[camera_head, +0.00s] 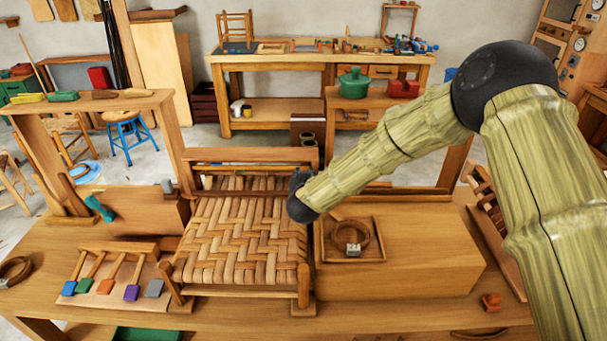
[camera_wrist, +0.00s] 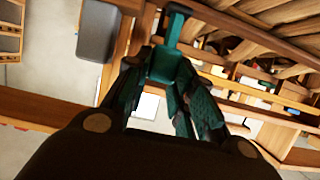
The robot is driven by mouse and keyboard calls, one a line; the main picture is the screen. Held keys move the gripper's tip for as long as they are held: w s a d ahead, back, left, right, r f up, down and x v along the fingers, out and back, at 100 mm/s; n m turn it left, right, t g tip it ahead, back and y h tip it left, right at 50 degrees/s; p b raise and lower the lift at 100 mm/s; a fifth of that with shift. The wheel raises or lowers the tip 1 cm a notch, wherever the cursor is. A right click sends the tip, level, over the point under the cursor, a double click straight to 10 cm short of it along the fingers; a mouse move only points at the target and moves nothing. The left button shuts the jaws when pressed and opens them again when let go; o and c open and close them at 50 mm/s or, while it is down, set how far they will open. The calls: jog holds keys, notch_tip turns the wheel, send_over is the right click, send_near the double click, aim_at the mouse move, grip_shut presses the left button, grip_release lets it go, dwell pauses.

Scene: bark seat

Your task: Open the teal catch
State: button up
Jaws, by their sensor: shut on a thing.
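In the wrist view a teal piece (camera_wrist: 164,64) with a narrow stem running up to the top sits between the fingers of my gripper (camera_wrist: 160,88). The gripper is shut on this teal catch, and the fingers around it look dark and teal-tinted. In the head view the dark end of my arm (camera_head: 301,196) is at the right edge of the woven seat (camera_head: 240,240); the fingers and the held piece cannot be made out there. Another teal piece (camera_head: 100,208) shows tilted on the wooden panel at the left.
A grey tab (camera_wrist: 98,30) is left of the gripper in the wrist view. Right of the seat stands a wooden box (camera_head: 430,250) with a tray (camera_head: 375,225) holding a ring. Several coloured tabs (camera_head: 107,286) lie left of the seat. The seat's frame is close.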

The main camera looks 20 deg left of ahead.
jog(key=shift+w+a+r+g+h+p, duration=0.25)
jog(key=shift+g+p, duration=0.2)
jog(key=shift+p, duration=0.3)
jog(key=shift+w+a+g+h+p, duration=0.15)
jog(key=shift+w+g+p, duration=0.25)
jog(key=shift+p, duration=0.35)
jog(key=shift+w+f+g+p, duration=0.1)
jog(key=shift+f+g+p, duration=0.1)
jog(key=shift+g+p, duration=0.3)
jog(key=o, duration=1)
jog(key=shift+v, duration=3.75)
